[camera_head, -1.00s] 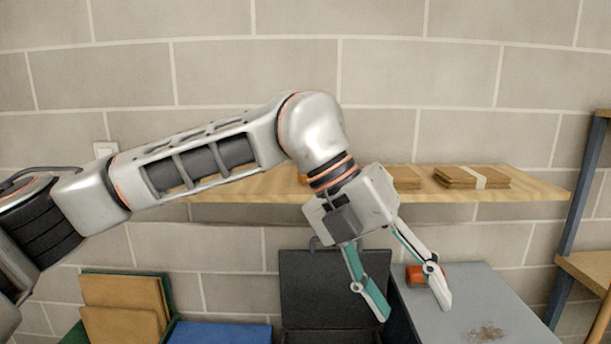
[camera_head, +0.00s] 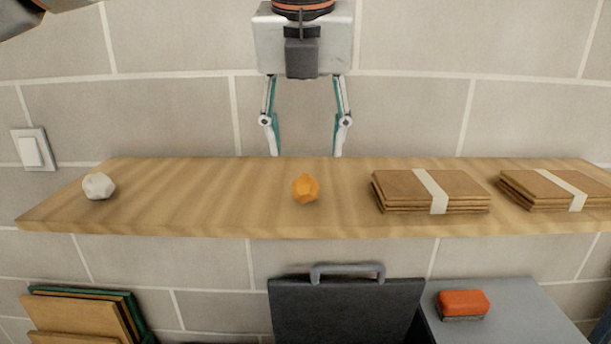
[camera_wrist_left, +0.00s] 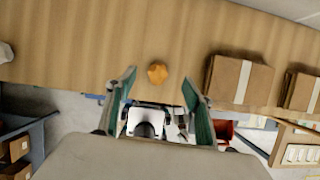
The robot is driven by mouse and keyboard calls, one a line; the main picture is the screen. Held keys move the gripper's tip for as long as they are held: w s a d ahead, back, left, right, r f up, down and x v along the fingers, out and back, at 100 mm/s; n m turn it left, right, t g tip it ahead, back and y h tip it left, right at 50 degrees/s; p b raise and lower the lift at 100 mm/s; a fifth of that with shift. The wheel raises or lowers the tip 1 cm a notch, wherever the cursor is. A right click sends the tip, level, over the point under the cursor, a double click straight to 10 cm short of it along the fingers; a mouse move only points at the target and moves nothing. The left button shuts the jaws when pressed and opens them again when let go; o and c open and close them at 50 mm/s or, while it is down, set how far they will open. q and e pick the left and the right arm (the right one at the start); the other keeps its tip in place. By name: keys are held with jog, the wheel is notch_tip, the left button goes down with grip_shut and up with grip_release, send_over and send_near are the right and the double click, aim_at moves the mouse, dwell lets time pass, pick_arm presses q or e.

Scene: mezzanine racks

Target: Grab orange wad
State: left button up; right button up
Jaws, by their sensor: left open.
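The orange wad (camera_head: 306,188), a small faceted lump, sits on the wooden shelf (camera_head: 220,215) near its middle. It also shows in the left wrist view (camera_wrist_left: 157,73), lying beyond the fingertips and between their lines. My left gripper (camera_head: 306,153) points down above the shelf, with its two fingers spread on either side of the wad's line in the head view. It is open and empty, and apart from the wad. In the wrist view the left gripper (camera_wrist_left: 159,80) shows both teal fingers. My right gripper is not in view.
A white wad (camera_head: 99,186) sits at the shelf's left end. Two strapped cardboard stacks (camera_head: 400,190) (camera_head: 545,190) lie to the right of the orange wad. Bare shelf lies between the wads. Below are a dark case (camera_head: 345,310) and an orange-and-grey block (camera_head: 463,304).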

aim_at(305, 176)
pick_arm(q)
jog(key=shift+s+f, duration=0.1)
jog(key=shift+f, duration=0.65)
jog(key=x, duration=0.5)
jog(key=shift+s+a+f+p, duration=0.15)
jog(key=shift+s+p, duration=0.05)
jog(key=shift+p, duration=0.15)
jog(key=shift+w+f, duration=0.2)
jog(key=shift+f, duration=0.25)
jog(key=c, duration=1)
jog(key=shift+c, duration=0.2)
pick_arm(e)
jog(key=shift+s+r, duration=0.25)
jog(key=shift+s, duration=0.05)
